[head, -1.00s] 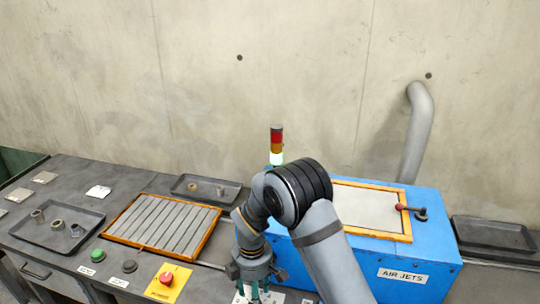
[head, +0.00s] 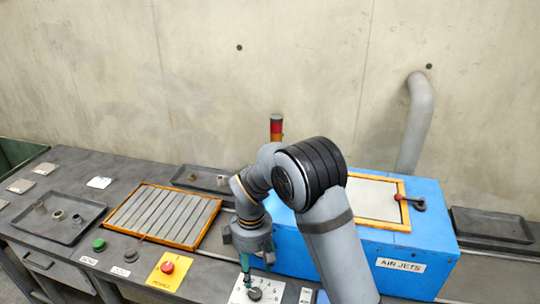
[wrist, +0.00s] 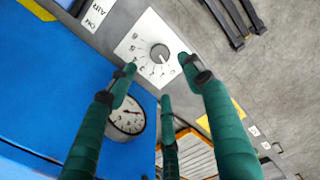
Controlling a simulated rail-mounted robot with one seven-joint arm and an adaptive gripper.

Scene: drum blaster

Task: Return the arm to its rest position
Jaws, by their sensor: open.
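My gripper (head: 248,282) hangs at the end of my bent arm, in front of the blue box (head: 437,222) and above a white dial plate (head: 238,297) at the front of the bench. In the wrist view my teal fingers (wrist: 158,64) are spread apart with nothing between them. The plate (wrist: 140,28) and its round grey knob (wrist: 159,53) show between and beyond the fingertips. From these views I cannot tell the exact gap between fingertips and knob.
A round gauge (wrist: 127,120) is on the blue box beside one finger. An orange-framed slatted panel (head: 165,215), green button (head: 99,244), red button (head: 167,267) and tray (head: 88,211) lie left. A red-knobbed lever (head: 398,197) and grey pipe (head: 415,125) are right.

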